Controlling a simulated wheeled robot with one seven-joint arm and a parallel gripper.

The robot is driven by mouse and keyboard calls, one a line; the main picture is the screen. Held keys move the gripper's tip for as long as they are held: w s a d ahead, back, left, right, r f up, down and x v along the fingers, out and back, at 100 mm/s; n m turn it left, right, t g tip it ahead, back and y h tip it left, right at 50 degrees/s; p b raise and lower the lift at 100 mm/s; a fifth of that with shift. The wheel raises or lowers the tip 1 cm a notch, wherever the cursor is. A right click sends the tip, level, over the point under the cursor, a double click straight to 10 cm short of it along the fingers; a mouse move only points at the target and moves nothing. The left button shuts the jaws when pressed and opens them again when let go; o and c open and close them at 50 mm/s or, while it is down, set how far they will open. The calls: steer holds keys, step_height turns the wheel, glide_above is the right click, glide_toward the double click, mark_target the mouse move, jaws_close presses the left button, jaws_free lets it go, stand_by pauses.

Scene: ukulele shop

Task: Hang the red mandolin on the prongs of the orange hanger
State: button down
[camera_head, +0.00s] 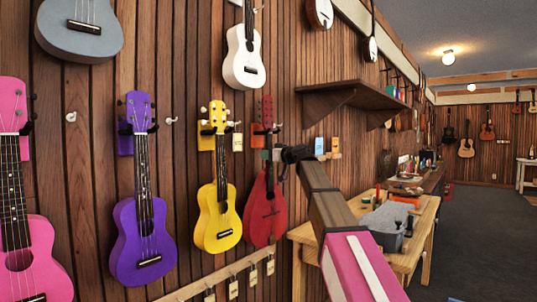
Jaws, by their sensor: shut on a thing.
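The red mandolin (265,212) is upright against the slatted wood wall, right of the yellow ukulele. Its teardrop body hangs low and its headstock rises above the orange hanger (257,128). The orange plate shows beside the lower headstock; its prongs are too small or hidden to tell whether they bear the mandolin. My gripper (277,157) is shut on the mandolin at its neck, coming from the right. The fingers are small and dark here, and part of the neck is hidden by them.
A yellow ukulele (218,205), a purple ukulele (143,225) and a pink ukulele (25,240) hang to the left. A white ukulele (244,62) hangs above. A dark shelf (350,97) juts out at upper right. A wooden workbench (425,225) stands below right.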

steer(key=shift+f, duration=0.2)
steer(key=c, duration=0.6)
jaws_free()
steer(key=shift+c, duration=0.2)
steer(key=shift+s+d, duration=0.1)
steer(key=shift+d, duration=0.05)
steer(key=shift+v, duration=0.85)
steer(key=shift+s, duration=0.1)
steer(key=shift+v, duration=1.2)
